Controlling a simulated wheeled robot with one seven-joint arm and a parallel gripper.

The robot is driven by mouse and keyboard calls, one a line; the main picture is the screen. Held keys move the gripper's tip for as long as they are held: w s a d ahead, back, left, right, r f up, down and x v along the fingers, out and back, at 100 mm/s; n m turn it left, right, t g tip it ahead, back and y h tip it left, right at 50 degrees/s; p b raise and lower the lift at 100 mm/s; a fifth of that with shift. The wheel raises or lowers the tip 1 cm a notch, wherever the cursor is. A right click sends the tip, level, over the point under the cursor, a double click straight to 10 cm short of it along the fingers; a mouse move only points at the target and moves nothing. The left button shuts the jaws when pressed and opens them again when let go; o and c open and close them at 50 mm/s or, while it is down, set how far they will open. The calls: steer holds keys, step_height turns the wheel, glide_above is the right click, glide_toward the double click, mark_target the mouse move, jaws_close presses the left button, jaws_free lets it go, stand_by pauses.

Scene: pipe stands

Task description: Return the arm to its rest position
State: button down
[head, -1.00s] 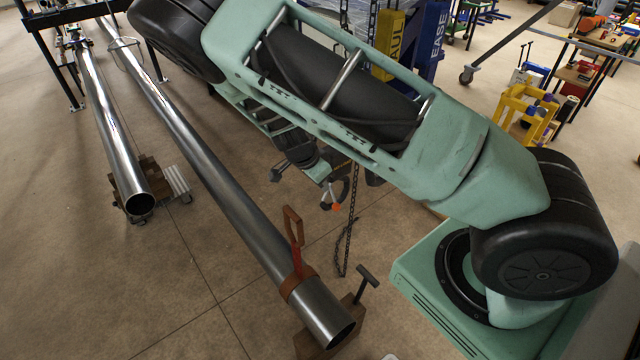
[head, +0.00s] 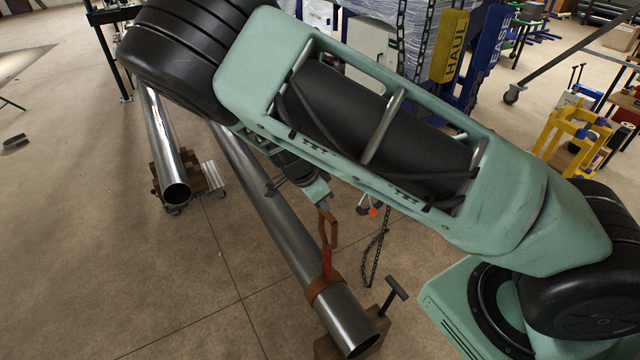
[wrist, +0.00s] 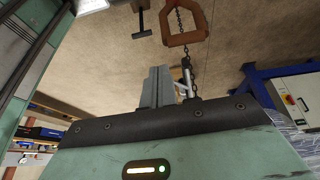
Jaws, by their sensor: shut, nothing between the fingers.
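My arm's green and black links cross the head view from the upper left to the lower right. My gripper (head: 324,204) is small and partly hidden under the arm there, in line with the top of a brown strap handle (head: 329,235). In the wrist view my gripper (wrist: 157,88) shows its grey fingers together, with nothing between them. The handle (wrist: 186,38) appears beyond the fingertips, apart from them. The handle's strap is wrapped around the near end of a long steel pipe (head: 285,225).
A second steel pipe (head: 164,145) lies to the left on a wooden block. A T-handled clamp (head: 394,292) stands by the near pipe end, with a chain (head: 376,250) behind it. Yellow and blue posts (head: 449,45) stand at the back.

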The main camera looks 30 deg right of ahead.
steer(key=s+a+r+n+g+y, duration=0.2)
steer(key=s+a+r+n+y, duration=0.3)
steer(key=s+a+r+n, duration=0.7)
steer(key=s+a+r+n+t, duration=0.2)
steer(key=s+r+n, duration=0.7)
steer(key=s+n, duration=0.4)
steer(key=shift+s+a+r+n+b, duration=0.25)
steer(key=shift+s+r+n+b, duration=0.05)
steer(key=shift+s+r, duration=0.1)
